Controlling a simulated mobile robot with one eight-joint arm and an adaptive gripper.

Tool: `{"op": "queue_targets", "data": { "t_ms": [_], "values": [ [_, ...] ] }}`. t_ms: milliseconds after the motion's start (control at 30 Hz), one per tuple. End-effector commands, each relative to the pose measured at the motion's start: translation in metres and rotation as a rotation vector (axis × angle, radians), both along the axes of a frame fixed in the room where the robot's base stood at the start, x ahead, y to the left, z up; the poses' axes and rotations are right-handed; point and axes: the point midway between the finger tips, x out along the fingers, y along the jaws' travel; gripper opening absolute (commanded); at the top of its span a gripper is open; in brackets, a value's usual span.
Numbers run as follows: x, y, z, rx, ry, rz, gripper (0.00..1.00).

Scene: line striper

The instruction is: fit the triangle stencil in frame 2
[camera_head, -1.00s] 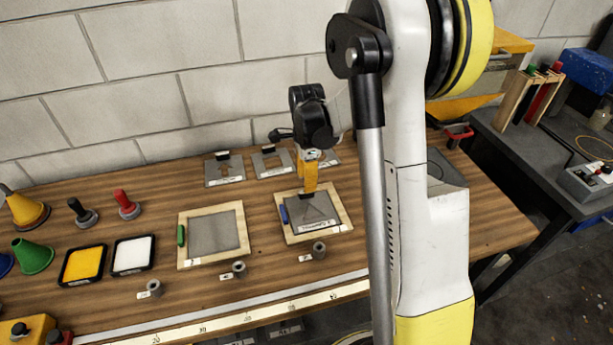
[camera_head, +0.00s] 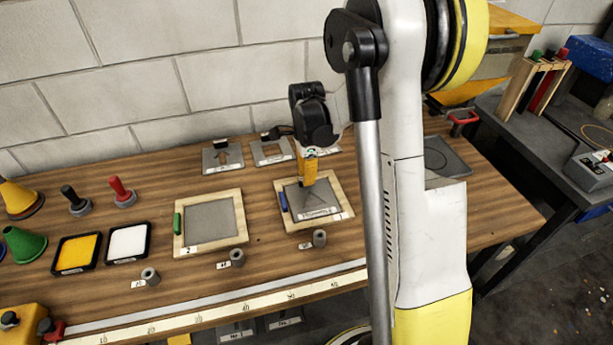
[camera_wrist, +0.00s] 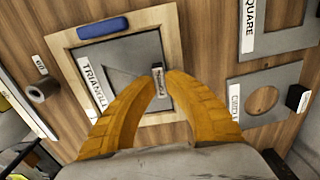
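The triangle stencil (camera_head: 316,199) is a grey plate with a triangular cut-out, a white label and a small dark grip tab. It lies in or just over the wooden frame with the blue handle (camera_head: 339,184); I cannot tell whether it is fully seated. My gripper (camera_head: 308,184) points down at it. In the wrist view its two orange fingers (camera_wrist: 165,78) are closed around the tab of the triangle stencil (camera_wrist: 120,52). Another wooden frame (camera_head: 239,217), marked 2 and with a green handle, stands to the left with a plain grey inside.
An arrow stencil (camera_head: 222,158) and a square stencil (camera_head: 270,152) lie behind the frames. A circle stencil (camera_wrist: 245,92) lies beside the square one. Grey rollers (camera_head: 237,257) stand in front. Yellow (camera_head: 77,253) and white pads (camera_head: 128,242) are at left.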

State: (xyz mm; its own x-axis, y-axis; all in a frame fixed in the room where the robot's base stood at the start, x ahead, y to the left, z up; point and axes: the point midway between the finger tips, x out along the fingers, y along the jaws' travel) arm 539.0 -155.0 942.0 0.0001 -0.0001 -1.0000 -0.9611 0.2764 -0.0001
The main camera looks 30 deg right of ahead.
Motion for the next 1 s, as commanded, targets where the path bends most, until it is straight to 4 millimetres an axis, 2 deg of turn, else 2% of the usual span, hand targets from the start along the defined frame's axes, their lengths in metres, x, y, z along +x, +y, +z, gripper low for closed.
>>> {"op": "queue_targets", "data": {
  "t_ms": [333,833,1000],
  "values": [
    [0.000,0.000,0.002,0.000,0.000,0.000,0.00],
    [0.000,0.000,0.034,0.000,0.000,0.000,0.00],
    [0.000,0.000,0.038,0.000,0.000,0.000,0.00]
  ]
}}
